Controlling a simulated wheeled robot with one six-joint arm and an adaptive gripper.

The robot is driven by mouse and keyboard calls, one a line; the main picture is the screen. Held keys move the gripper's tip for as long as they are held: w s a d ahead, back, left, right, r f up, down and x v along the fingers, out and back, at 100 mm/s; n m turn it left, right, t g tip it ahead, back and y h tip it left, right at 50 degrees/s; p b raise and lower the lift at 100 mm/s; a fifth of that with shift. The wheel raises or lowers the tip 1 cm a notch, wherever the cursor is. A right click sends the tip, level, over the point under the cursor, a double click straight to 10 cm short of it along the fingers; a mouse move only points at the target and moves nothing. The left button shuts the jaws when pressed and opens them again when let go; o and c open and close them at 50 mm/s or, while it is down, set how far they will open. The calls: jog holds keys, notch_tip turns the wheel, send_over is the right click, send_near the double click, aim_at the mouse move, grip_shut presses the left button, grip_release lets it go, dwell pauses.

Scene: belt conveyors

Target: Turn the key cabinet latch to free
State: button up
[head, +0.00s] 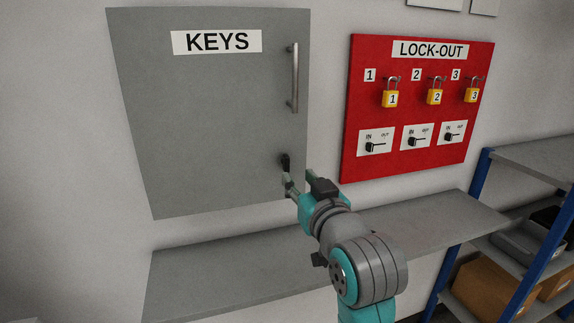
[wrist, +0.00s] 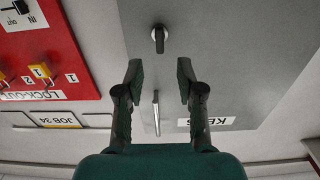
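The grey key cabinet (head: 200,120) hangs on the wall with its door shut and a KEYS label on it. Its latch (head: 285,161), a small black lever, sits low near the door's right edge. In the wrist view, which is upside down, the latch (wrist: 159,38) is a black lever on a round silver base, lying along the door's vertical. My gripper (head: 298,180) is just below and right of the latch in the head view. In the wrist view my gripper (wrist: 160,72) has its two fingers apart, with nothing between the tips and the latch beyond them.
A vertical bar handle (head: 295,78) is above the latch. A red lock-out board (head: 420,110) with yellow padlocks and small switches is right of the cabinet. A grey shelf (head: 230,270) runs below. A blue-framed rack (head: 480,175) stands at the right.

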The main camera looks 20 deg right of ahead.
aim_at(288, 164)
jog(key=w, duration=0.8)
grip_shut()
